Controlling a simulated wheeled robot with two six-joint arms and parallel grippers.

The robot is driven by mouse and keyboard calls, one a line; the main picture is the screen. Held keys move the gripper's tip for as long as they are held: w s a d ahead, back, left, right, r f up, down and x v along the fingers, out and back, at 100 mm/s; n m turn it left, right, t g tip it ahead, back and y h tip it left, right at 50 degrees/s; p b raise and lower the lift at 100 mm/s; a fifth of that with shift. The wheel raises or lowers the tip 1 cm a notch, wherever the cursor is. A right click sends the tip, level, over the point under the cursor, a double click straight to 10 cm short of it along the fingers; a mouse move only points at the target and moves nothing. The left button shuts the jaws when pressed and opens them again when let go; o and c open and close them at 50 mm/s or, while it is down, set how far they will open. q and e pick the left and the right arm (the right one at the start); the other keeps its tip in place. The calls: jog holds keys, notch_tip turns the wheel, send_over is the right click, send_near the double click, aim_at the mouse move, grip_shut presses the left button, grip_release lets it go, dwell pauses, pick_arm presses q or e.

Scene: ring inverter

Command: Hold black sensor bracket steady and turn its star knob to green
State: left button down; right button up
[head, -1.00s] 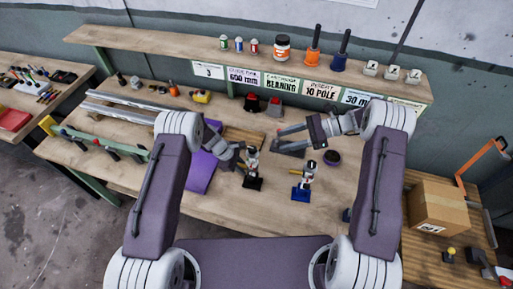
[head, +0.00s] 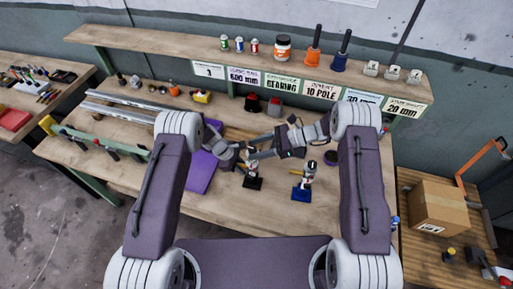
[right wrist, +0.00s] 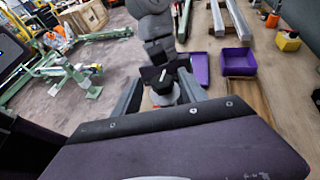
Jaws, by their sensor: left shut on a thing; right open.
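The black sensor bracket (head: 253,183) stands on the bench in the head view, with its black base at the bottom and its upper part mostly hidden by my grippers. My left gripper (head: 243,165) is shut on the bracket's upper part, from the left. My right gripper (head: 254,158) is open and reaches in from the right, just above the bracket. In the right wrist view, the dark star knob (right wrist: 163,86) with a pale pointer mark shows between the two open fingers of my right gripper (right wrist: 160,84). Contact with the knob cannot be told. No green mark is readable.
A similar bracket with a blue base (head: 301,194) stands to the right. A purple bin (head: 203,172) lies left of the black bracket. Signs hang along the shelf (head: 240,52) behind. The bench front is clear.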

grip_shut()
jog(key=shift+s+m+t, duration=0.2)
jog(key=shift+m+t, duration=1.5)
jog(key=shift+t, duration=0.3)
grip_release()
jog(key=shift+h, duration=0.3)
jog(key=v, duration=1.2)
jog(key=shift+w, duration=0.1)
